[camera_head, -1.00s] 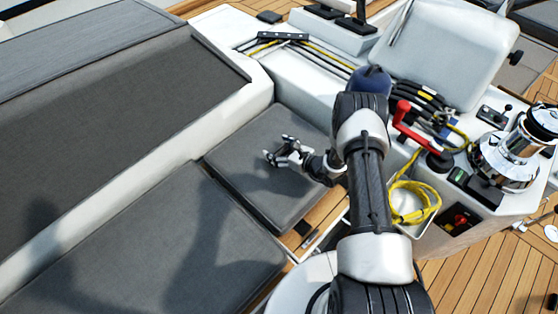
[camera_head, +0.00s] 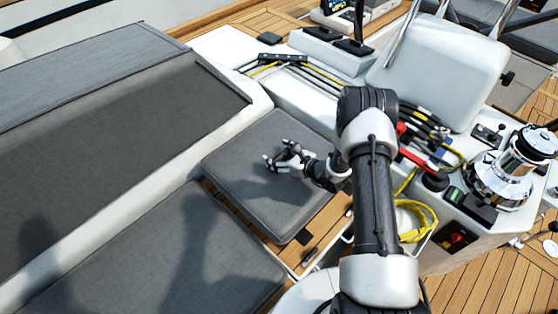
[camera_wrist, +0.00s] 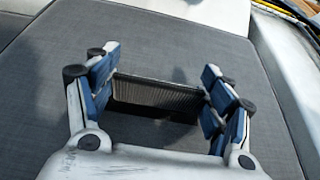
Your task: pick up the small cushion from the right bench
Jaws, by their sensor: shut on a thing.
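The small grey square cushion (camera_head: 255,205) is beside the longer grey bench cushion (camera_head: 170,255), raised and shifted over its wooden seat. In the wrist view the cushion's flat grey top (camera_wrist: 150,50) fills most of the picture. My gripper (camera_head: 274,160) is over the cushion's top, and it also shows in the wrist view (camera_wrist: 157,90). Its fingers are shut on a dark ribbed strap (camera_wrist: 158,92) that spans between them on the cushion, with a dark shadow below it. The cushion's underside is hidden.
Wooden slats (camera_head: 322,238) show beside the cushion. A large grey backrest pad (camera_head: 110,110) lies to the left. To the right are a red handle (camera_head: 418,155), yellow rope (camera_head: 418,222) and a chrome winch (camera_head: 500,182).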

